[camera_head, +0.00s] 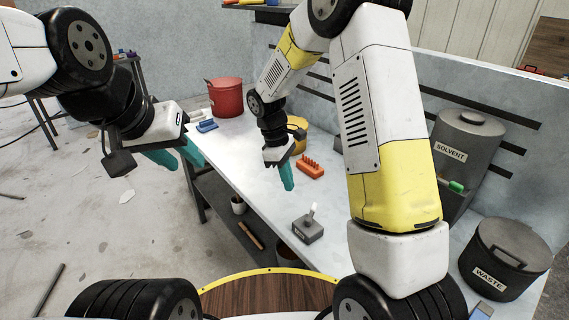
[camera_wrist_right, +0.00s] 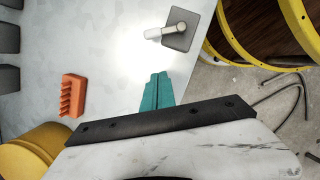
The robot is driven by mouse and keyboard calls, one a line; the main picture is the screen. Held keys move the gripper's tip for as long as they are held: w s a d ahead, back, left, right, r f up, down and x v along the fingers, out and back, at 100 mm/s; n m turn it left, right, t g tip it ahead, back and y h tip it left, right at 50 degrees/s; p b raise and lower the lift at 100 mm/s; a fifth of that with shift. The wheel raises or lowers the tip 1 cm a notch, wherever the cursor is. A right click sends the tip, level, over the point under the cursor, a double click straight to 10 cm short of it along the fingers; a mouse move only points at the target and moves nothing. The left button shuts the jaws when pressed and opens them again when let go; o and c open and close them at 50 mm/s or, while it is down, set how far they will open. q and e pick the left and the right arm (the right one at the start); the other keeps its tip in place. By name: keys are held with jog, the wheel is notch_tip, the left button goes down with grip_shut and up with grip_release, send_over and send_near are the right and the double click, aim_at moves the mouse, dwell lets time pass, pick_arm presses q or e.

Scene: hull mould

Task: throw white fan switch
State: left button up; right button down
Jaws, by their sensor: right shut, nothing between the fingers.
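The fan switch is a small grey box (camera_head: 308,229) with a white lever (camera_head: 313,211), standing on the light worktable (camera_head: 245,150) near its front edge. In the head view the lever sticks up from the box. In the right wrist view the box (camera_wrist_right: 181,30) is at the upper middle and the white lever (camera_wrist_right: 158,33) points left. My right gripper (camera_head: 288,184) is shut and empty above the table, beyond the switch and apart from it; its teal fingers (camera_wrist_right: 157,82) also show in the wrist view. My left gripper (camera_head: 186,162) is open and empty, off the table's left side.
An orange pegged block (camera_head: 311,167) lies right of my right gripper. A red bucket (camera_head: 225,97), blue item (camera_head: 207,126) and yellow container (camera_head: 299,138) stand farther back. Grey solvent (camera_head: 465,145) and waste (camera_head: 504,258) bins stand right. The tabletop around the switch is clear.

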jog(key=x, duration=0.5)
jog(key=shift+s+d+f, duration=0.15)
jog(key=shift+d+f, duration=0.1)
jog(key=shift+s+d+r, duration=0.1)
jog(key=shift+s+d, duration=0.15)
jog(key=shift+d, duration=0.3)
jog(key=shift+s+d+r, duration=0.1)
jog(key=shift+s+d, duration=0.2)
jog(key=shift+d, duration=0.25)
jog(key=shift+s+d, duration=0.25)
jog(key=shift+d, duration=0.3)
